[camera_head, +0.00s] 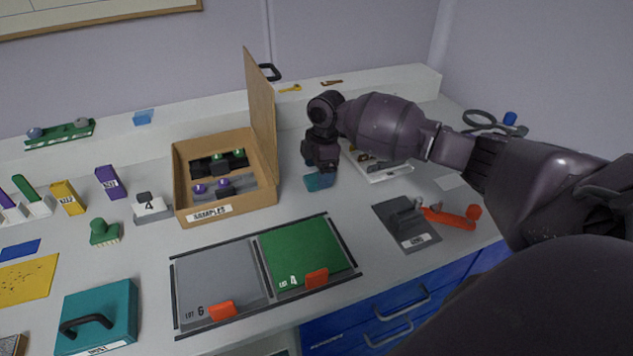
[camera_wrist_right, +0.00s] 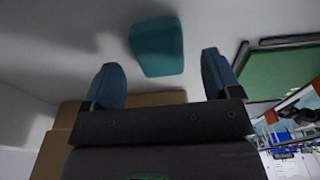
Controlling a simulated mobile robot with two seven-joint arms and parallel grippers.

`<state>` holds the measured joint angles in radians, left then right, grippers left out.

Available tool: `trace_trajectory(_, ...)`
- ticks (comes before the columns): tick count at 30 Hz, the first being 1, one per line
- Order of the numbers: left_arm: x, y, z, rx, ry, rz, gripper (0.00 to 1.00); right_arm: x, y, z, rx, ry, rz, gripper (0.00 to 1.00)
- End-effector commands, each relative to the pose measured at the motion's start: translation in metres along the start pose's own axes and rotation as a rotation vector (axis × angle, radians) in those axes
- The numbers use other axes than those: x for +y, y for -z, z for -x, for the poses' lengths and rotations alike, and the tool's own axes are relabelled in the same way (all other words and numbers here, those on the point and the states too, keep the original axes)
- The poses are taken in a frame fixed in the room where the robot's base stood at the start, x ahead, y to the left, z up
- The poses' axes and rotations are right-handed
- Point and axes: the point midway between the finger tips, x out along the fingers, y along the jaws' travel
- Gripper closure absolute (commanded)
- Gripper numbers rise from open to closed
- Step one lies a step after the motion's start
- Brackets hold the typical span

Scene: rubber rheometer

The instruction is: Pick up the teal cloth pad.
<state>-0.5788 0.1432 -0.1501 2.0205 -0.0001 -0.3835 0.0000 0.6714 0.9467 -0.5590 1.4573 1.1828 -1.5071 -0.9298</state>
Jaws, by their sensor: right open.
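The teal cloth pad (camera_head: 318,182) lies flat on the grey worktop, just right of the cardboard samples box. My right gripper (camera_head: 318,168) is over the pad and hides part of it in the head view. In the right wrist view the teal pad (camera_wrist_right: 157,47) shows whole, beyond and between the two blue fingertips of my right gripper (camera_wrist_right: 161,75). Those fingers are apart with nothing between them. The pad is untouched as far as I can see. My left gripper is in neither view.
The open cardboard box (camera_head: 225,215) stands left of the pad with its lid upright. A white tray (camera_head: 385,172) lies right of it, partly behind my arm. A green panel (camera_head: 305,250) and a grey panel (camera_head: 215,275) lie in front. A dark plate (camera_head: 405,225) lies front right.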

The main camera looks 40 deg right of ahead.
Motion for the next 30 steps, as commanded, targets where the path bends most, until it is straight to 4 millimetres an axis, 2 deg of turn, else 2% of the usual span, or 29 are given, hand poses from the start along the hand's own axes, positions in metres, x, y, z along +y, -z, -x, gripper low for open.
trace_trajectory(1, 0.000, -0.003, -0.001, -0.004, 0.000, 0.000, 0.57, 0.000, 0.000, -0.010, 0.000, 0.003, -0.002, 0.17)
trace_trajectory(4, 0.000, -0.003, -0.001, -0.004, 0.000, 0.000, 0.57, 0.000, 0.000, -0.019, 0.000, 0.002, -0.001, 0.17)
trace_trajectory(11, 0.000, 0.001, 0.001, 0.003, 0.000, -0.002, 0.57, 0.000, 0.000, -0.020, 0.000, -0.001, 0.000, 0.17)
trace_trajectory(14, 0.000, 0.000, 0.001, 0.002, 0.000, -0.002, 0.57, 0.000, 0.000, -0.020, 0.000, -0.001, 0.000, 0.29)
trace_trajectory(22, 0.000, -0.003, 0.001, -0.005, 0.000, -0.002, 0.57, 0.000, 0.000, -0.020, 0.000, -0.001, 0.000, 0.70)
trace_trajectory(30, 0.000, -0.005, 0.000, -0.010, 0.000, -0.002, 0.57, 0.000, 0.000, -0.018, 0.000, -0.001, 0.000, 0.70)
